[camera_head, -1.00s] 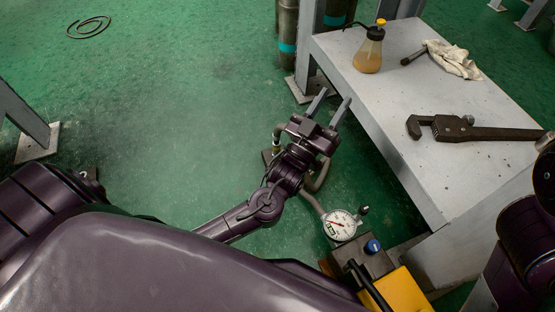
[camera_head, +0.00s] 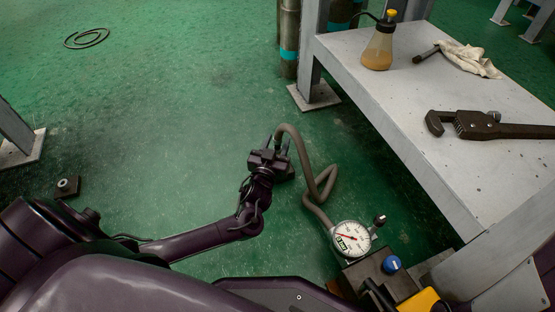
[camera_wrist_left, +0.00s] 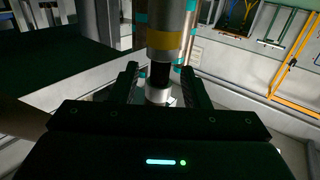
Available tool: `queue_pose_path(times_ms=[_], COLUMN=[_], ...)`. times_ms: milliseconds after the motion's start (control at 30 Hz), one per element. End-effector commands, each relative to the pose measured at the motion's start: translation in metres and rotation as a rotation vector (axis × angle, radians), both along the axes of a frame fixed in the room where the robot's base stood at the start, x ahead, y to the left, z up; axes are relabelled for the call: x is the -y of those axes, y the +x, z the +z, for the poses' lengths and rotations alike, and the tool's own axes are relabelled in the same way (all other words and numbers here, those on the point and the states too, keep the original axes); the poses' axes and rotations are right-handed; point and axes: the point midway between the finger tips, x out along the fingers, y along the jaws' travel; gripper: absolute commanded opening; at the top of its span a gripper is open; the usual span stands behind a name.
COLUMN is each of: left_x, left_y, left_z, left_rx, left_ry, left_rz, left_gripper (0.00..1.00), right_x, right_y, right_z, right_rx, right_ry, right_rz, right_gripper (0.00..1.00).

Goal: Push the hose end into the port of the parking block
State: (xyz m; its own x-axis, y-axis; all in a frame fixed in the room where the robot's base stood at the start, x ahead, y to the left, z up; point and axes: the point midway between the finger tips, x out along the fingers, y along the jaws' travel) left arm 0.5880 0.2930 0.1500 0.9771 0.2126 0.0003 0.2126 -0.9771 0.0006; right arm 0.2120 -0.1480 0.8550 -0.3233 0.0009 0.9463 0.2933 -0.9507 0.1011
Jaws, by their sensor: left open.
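The grey-brown hose (camera_head: 322,185) runs from the pressure gauge and loops up and over to my left gripper (camera_head: 277,145), low over the floor. In the left wrist view, the hose end (camera_wrist_left: 165,45), a cylinder with a yellow band, black part and silver collar, stands between the two fingers. The fingers (camera_wrist_left: 157,88) are open around it, with gaps beside it. What is under the hose end is hidden by the gripper. A small dark block (camera_head: 66,187) with a pale round port lies on the floor at left; it may be the parking block. My right gripper is out of view.
The gauge (camera_head: 352,238) sits on a dark unit with a blue knob (camera_head: 391,263). The grey bench (camera_head: 450,130) at right carries a pipe wrench (camera_head: 485,126), a bottle (camera_head: 378,48) and a rag (camera_head: 470,60). The green floor between gripper and left block is clear.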

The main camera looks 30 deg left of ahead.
Motion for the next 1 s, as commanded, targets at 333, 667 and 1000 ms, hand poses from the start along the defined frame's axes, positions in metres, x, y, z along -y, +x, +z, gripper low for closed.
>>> queue_pose_path(times_ms=[333,667,1000], left_x=[-0.005,-0.004,-0.004], left_y=[0.025,0.024,0.024], left_z=[0.001,0.001,0.001], left_rx=[-0.001,-0.001,-0.001], left_ry=[0.001,0.001,0.000], left_rz=[-0.002,-0.001,-0.001], left_gripper=[0.42,0.16,0.00], right_x=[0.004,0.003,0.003], right_y=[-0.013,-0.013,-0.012], right_z=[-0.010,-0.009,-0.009], right_rx=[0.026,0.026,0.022], right_ry=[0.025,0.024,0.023], right_rz=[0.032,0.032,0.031], right_gripper=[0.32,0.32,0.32])
